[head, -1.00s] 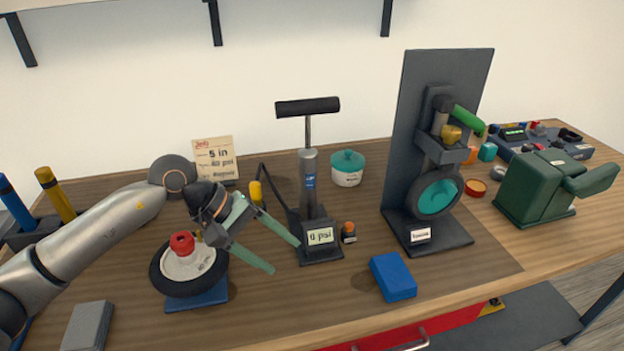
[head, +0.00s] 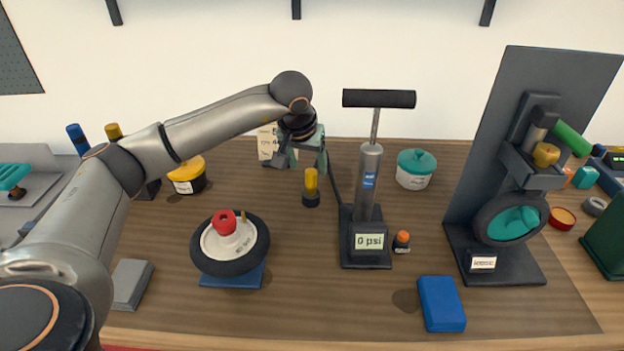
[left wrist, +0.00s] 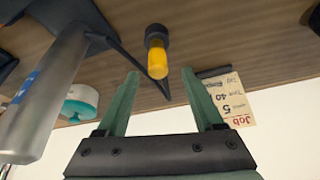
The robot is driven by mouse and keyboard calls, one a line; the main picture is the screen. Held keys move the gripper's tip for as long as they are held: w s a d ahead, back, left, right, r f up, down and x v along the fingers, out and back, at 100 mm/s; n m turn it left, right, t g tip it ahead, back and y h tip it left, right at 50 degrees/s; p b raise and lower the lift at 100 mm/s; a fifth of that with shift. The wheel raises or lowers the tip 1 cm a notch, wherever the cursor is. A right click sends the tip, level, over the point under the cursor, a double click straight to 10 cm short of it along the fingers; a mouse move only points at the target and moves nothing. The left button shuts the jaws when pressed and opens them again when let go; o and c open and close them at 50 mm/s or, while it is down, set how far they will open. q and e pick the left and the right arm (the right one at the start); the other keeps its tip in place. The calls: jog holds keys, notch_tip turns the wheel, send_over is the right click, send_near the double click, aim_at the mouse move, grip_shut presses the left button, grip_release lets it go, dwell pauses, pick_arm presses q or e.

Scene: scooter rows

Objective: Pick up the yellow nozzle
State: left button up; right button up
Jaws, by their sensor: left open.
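The yellow nozzle (head: 311,183) stands upright in a dark holder between the wheel and the pump. A dark hose shows behind it. My left gripper (head: 303,163) is open and empty, its green fingers just above and behind the nozzle in the head view. In the left wrist view, which is upside down, the nozzle (left wrist: 157,62) shows between and just beyond the two fingertips (left wrist: 160,76). I cannot tell whether either finger touches it. My right gripper is not in view.
The pump (head: 369,195) stands close to the right of the nozzle. A small wheel (head: 250,262) with a red cap lies at front left. A paper card (head: 265,142) is behind the gripper. A blue block (head: 441,304) lies at front right. The wood in front of the nozzle is clear.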

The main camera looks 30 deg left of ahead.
aim_at(310, 173)
pick_arm(q)
jog(key=shift+s+d+p+x, duration=0.1)
jog(key=shift+s+p+x, duration=0.1)
jog(key=shift+x, duration=1.15)
jog(key=shift+s+d+p+x, duration=0.1)
jog(key=shift+p+x, duration=0.05)
jog(key=shift+x, duration=1.2)
grip_shut()
